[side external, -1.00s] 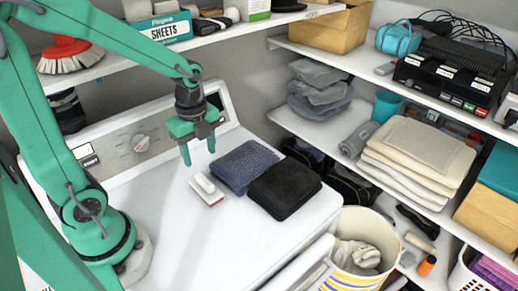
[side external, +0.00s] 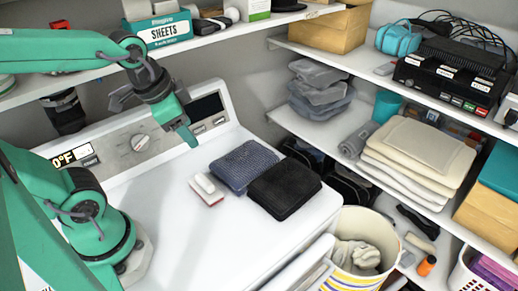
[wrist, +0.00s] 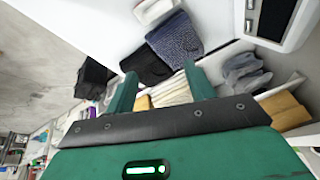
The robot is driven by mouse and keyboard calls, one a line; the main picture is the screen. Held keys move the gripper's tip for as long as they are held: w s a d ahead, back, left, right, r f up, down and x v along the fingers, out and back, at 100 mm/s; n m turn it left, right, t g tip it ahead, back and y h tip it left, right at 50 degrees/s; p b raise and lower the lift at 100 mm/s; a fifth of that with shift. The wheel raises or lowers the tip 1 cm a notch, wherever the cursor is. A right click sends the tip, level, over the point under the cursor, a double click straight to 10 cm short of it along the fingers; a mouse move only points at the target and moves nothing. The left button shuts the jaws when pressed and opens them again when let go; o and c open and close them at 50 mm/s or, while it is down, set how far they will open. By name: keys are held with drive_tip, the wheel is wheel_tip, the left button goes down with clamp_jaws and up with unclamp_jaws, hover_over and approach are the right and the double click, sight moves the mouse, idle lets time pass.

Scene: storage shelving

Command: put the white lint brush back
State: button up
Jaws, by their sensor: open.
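The white lint brush (side external: 206,187), with a red underside edge, lies on the white washer top (side external: 165,205), just left of a folded blue-grey cloth (side external: 243,165). A white thing that looks like the brush (wrist: 153,10) shows at the top edge of the wrist view. My gripper (side external: 186,135) is tilted in front of the washer's back panel, above and left of the brush and apart from it. In the wrist view my gripper (wrist: 160,72) is open, with nothing between its two fingers.
A folded black cloth (side external: 284,190) lies beside the blue-grey one. The upper shelf (side external: 215,38) holds a SHEETS box (side external: 160,30). Right-hand shelves hold cream folded towels (side external: 415,160) and grey containers (side external: 320,95). A striped basket (side external: 350,275) stands at the front. The washer top's left part is clear.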

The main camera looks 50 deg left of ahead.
drive_tip(key=n, duration=0.1)
drive_tip(key=s+r+n, duration=0.1)
drive_tip(key=r+n+t, duration=0.1)
drive_tip(key=shift+s+d+n, duration=0.3)
drive_tip(key=shift+n, duration=0.1)
